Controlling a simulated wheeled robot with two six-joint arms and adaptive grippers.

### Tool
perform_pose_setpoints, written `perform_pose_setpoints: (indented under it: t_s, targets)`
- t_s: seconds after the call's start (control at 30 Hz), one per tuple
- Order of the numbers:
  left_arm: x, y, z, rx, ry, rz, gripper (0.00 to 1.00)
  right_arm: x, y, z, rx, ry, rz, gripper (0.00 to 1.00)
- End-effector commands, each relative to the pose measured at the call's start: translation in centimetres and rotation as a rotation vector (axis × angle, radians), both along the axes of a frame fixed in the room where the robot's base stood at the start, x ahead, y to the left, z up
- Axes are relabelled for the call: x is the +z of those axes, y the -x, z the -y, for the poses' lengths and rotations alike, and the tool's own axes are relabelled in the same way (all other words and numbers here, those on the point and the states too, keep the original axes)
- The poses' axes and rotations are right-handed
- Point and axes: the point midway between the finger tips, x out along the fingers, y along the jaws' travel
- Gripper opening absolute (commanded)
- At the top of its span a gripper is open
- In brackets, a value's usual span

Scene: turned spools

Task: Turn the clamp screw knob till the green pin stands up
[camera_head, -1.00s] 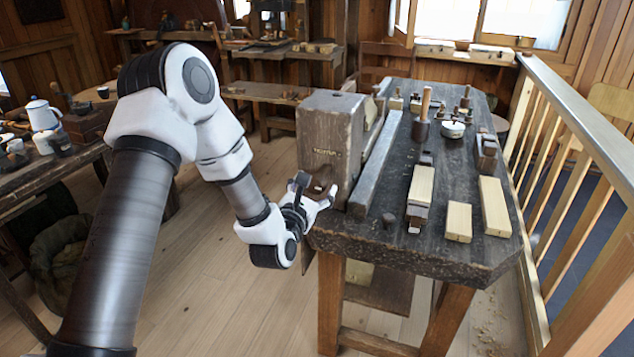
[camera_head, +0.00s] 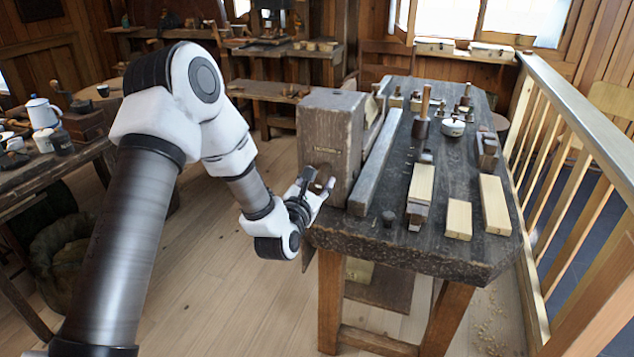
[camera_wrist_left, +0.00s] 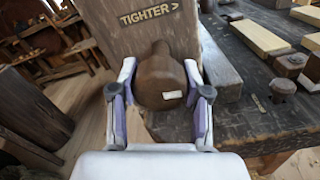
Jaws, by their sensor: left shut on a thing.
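The brown clamp screw knob (camera_wrist_left: 160,80) sticks out from the face of a big worn wooden clamp block (camera_head: 330,125) at the bench's left end. The block carries a label (camera_wrist_left: 150,15) reading "TIGHTER >". A pale mark (camera_wrist_left: 172,95) shows on the knob's end. My left gripper (camera_wrist_left: 158,88) is shut on the knob, with one purple-lined finger on each side of it. In the head view, the left gripper (camera_head: 319,188) partly hides the knob. I cannot make out the green pin in either view. My right gripper is out of view.
A railing (camera_head: 545,170) runs along the right. Open floor lies left of the bench.

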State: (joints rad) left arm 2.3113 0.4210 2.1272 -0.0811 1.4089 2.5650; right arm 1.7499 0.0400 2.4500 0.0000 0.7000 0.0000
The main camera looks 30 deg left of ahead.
Motion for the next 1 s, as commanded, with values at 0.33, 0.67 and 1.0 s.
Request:
perform_pose_setpoints:
  t_s: [0.33,0.67,1.0]
  targets:
    - [-0.2,0.0,0.0,0.0,-0.212,-0.049,0.12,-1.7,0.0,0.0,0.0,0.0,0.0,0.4]
    - [-0.1,0.0,0.0,0.0,-0.513,-0.121,0.12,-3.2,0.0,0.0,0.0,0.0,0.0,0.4]
    - [-0.1,0.0,0.0,-0.002,-0.827,-0.198,0.12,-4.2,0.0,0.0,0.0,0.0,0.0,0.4]
